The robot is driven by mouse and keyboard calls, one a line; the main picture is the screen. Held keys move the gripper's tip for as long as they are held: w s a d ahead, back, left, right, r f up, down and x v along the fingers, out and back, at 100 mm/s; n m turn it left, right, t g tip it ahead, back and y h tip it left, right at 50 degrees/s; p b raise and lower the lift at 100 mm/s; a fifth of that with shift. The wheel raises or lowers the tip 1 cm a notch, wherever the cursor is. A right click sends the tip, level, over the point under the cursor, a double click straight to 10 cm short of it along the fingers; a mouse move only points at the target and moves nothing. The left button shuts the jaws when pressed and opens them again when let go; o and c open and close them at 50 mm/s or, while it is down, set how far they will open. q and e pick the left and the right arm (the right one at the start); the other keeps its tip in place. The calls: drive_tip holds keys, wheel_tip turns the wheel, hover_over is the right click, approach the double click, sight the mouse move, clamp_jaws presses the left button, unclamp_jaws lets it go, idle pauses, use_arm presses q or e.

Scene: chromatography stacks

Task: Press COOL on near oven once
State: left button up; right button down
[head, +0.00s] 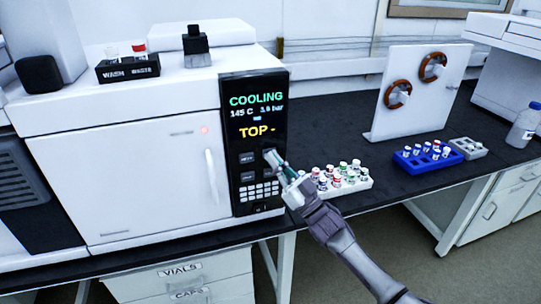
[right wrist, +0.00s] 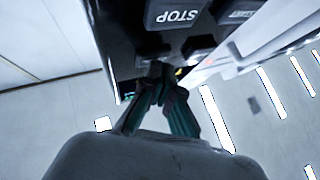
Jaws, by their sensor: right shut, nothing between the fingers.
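The near oven (head: 130,185) is a white box with a closed door and a black control panel (head: 237,110) on its right side. Its display (head: 256,118) reads COOLING, 145 C and TOP. Dark keys and a white keypad (head: 260,192) sit below the display. My right gripper (head: 270,157) is shut and empty, its tips at the right column of keys, hiding part of it. In the right wrist view the shut fingertips (right wrist: 162,78) are close to a dark key beside the STOP key (right wrist: 178,15). Whether they touch is unclear; I cannot read a COOL label. My left gripper is out of view.
A white vial rack (head: 345,187) stands right of my gripper. A blue rack (head: 428,158), a grey rack (head: 466,148), a white panel with brown rings (head: 415,90) and a bottle (head: 523,127) are farther right. A black WASH/WASTE holder (head: 128,70) sits on the oven.

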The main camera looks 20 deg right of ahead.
drive_tip(key=shift+s, duration=0.2)
drive_tip(key=shift+s+p, duration=0.6)
drive_tip(key=shift+s, duration=0.1)
drive_tip(key=s+p, duration=0.3)
drive_tip(key=s, duration=0.2)
drive_tip(key=shift+d, duration=0.15)
drive_tip(key=shift+f, duration=0.1)
idle(0.5)
